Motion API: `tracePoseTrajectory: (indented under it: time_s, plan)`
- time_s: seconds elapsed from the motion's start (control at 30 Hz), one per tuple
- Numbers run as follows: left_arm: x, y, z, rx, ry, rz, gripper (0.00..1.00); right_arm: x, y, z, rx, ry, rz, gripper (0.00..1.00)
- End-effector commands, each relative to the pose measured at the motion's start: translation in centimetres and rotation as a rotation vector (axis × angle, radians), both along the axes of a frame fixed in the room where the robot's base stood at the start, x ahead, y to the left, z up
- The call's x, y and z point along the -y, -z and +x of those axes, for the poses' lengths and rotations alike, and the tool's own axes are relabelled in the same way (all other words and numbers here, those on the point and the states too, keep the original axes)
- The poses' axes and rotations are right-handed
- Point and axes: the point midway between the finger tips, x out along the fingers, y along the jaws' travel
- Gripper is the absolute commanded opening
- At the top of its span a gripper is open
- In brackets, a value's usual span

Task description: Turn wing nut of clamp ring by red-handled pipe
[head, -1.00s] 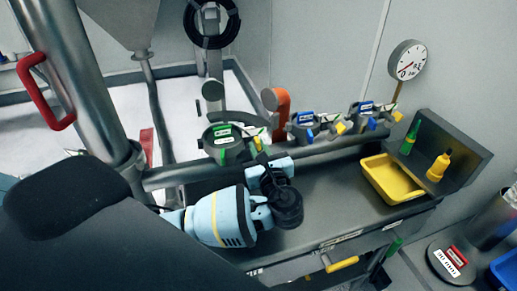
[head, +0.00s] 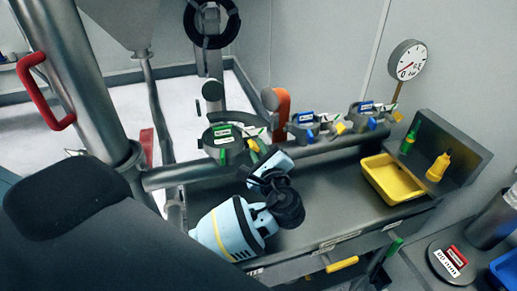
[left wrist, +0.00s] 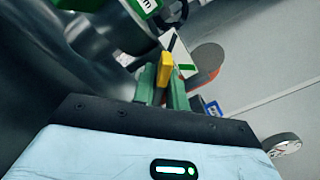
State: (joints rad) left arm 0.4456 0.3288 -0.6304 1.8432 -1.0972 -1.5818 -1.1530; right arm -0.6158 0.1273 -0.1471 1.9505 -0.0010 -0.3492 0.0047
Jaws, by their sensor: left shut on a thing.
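The red-handled pipe (head: 92,85) rises at the left in the head view, with its red handle (head: 43,92) on its side. A clamp ring (head: 222,142) with a green label sits on the horizontal pipe to its right. My left gripper (head: 257,152) is at the right side of this ring, its light blue wrist below. In the left wrist view its green fingers (left wrist: 163,88) are shut on a yellow wing nut (left wrist: 165,68). In the head view the gripper mostly hides this nut. My right gripper is not in view.
More clamp rings with blue labels (head: 305,125) sit farther right on the pipe. A yellow tray (head: 390,180) and a yellow bottle (head: 438,166) are on the metal bench at right. A round gauge (head: 408,60) stands behind. Bench surface in front of the tray is clear.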

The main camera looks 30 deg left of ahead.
Motion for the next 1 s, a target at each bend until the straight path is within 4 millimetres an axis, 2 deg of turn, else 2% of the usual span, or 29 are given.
tracePoseTrajectory:
  time_s: [0.47,0.5,0.6,0.87,1.0]
  plan:
    - [-0.04,-0.08,-0.01,0.01,-0.001,-0.007,0.0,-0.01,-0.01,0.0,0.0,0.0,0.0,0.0]
    - [-0.04,-0.08,-0.01,0.01,-0.001,-0.007,0.2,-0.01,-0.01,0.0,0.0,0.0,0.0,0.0]
    - [-0.02,-0.07,-0.01,0.01,-0.001,-0.007,0.3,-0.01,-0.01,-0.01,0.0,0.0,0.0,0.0]
    - [0.05,-0.02,-0.05,0.008,0.0,-0.007,0.3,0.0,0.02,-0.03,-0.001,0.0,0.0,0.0]
    - [0.87,0.14,-0.69,0.006,0.002,-0.008,0.3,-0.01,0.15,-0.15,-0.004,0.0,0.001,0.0]
